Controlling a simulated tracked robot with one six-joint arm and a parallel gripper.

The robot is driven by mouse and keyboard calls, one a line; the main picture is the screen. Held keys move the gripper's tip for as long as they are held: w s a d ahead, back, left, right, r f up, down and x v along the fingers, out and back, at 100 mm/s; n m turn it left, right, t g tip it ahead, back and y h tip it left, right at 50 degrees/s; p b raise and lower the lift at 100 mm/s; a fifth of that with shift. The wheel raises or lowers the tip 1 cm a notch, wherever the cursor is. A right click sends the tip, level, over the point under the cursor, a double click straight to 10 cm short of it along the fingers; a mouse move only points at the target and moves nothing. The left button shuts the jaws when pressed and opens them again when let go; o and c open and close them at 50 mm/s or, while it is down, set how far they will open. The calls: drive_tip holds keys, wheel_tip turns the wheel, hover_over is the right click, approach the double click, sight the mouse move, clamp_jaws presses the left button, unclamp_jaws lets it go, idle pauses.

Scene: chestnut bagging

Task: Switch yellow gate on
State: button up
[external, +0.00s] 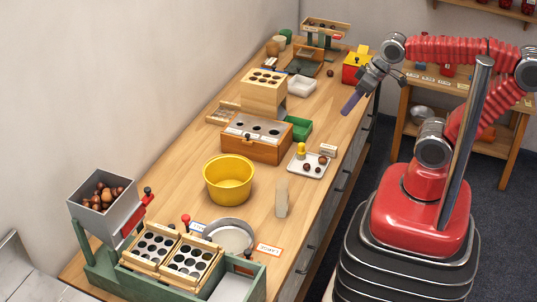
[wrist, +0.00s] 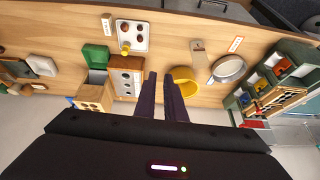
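A green sorting stand (external: 178,283) with two wooden sieve trays is at the lower left of the external view. In the wrist view the stand (wrist: 283,50) is at the right and has blue, yellow and red parts on its side. The yellow part (wrist: 262,84) sits between the other two; I cannot tell its position or whether it is the yellow gate. My gripper (external: 349,104) is raised near the table's right edge, far from the stand. In the wrist view my gripper (wrist: 160,76) has its two dark fingers slightly apart with nothing between them.
A red box with yellow top (external: 357,68) stands far back.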

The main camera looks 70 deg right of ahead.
drive_tip(key=w+a+m+g+y, duration=0.1)
drive_tip(key=w+a, duration=0.1)
drive_tip(key=a, duration=0.1)
drive_tip(key=w+a+m+g+y, duration=0.1)
drive_tip(key=w+a, duration=0.2)
drive_tip(key=w+a+f+m+y, duration=0.1)
drive_tip(key=w+a+m, duration=0.1)
drive_tip(key=w+a, duration=0.1)
drive_tip(key=shift+w+g, duration=0.25)
drive_tip(key=shift+g, duration=0.15)
clamp_jaws()
drive_tip(key=w+a+f+m+g+y, duration=0.2)
drive_tip(key=w+a+f+m+y, duration=0.2)
drive_tip(key=a, duration=0.8)
drive_tip(key=w+a+f+m+g+y, duration=0.2)
drive_tip(key=w+a+f+m, duration=0.5)
drive_tip(key=w+a+f, duration=0.5)
drive_tip(key=w+f+y, duration=0.1)
drive_tip(key=w, duration=0.2)
drive_tip(key=shift+f+m+y, duration=0.3)
drive_tip(key=shift+m+y, duration=0.1)
drive_tip(key=shift+a, duration=0.2)
drive_tip(key=s+a+f, duration=0.1)
drive_tip(key=a+f, duration=0.1)
drive_tip(key=a, duration=0.9)
drive_tip(key=shift+s+f, duration=0.35)
drive_tip(key=shift+f, duration=0.05)
